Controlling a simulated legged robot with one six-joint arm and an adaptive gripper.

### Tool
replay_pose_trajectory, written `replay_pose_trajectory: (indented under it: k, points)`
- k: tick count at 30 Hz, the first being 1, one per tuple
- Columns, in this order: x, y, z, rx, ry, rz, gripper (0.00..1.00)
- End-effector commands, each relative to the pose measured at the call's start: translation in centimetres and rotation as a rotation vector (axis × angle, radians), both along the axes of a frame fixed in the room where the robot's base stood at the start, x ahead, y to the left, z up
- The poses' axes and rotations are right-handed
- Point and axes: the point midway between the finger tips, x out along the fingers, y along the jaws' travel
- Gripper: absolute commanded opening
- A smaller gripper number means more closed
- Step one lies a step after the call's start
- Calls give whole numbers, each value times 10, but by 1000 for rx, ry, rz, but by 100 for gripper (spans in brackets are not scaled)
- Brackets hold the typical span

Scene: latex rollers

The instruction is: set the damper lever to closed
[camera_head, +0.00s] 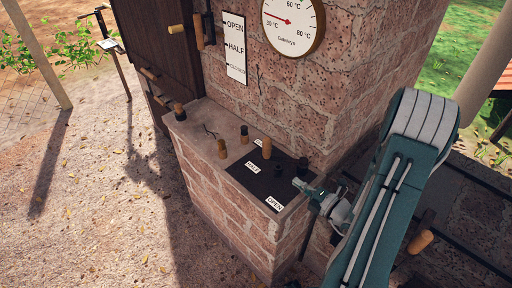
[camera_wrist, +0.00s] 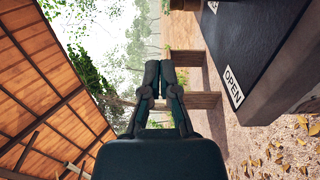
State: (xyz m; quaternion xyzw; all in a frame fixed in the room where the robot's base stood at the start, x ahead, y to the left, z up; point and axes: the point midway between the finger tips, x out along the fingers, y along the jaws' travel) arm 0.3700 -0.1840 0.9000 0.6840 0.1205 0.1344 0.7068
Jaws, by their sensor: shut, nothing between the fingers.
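A black plate (camera_head: 262,183) on the brick ledge carries labels OPEN (camera_head: 274,204), HALF (camera_head: 253,167) and a third, partly hidden. An upright wooden handle (camera_head: 267,148) stands at its far end, beside the third label. I cannot tell for sure that this is the damper lever. My gripper (camera_head: 303,186) is at the plate's right edge, near OPEN and apart from the wooden handle. In the wrist view my gripper (camera_wrist: 166,76) has its fingers together, empty. The plate (camera_wrist: 262,30) and OPEN label (camera_wrist: 233,87) are to its right there.
Short dark and wooden pegs (camera_head: 222,148) stand on the ledge (camera_head: 205,122). A wall sign (camera_head: 235,48) reads OPEN and HALF above a blurred label, with a wooden-handled lever (camera_head: 198,30) beside it. A dial (camera_head: 292,22) hangs on the brick wall. Open ground lies left.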

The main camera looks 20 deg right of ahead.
Motion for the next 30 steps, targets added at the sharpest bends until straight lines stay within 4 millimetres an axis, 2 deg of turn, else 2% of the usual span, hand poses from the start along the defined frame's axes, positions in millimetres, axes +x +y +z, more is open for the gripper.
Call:
replay_pose_trajectory:
  k: [3,8,22,24,30]
  points:
    - [-1,5,2,27,7,-5,0]
    - [17,12,2,25,7,0,0]
    - [95,37,2,25,4,0,0]
    - [105,28,2,24,5,-6,0]
    - [124,20,2,24,7,-5,0]
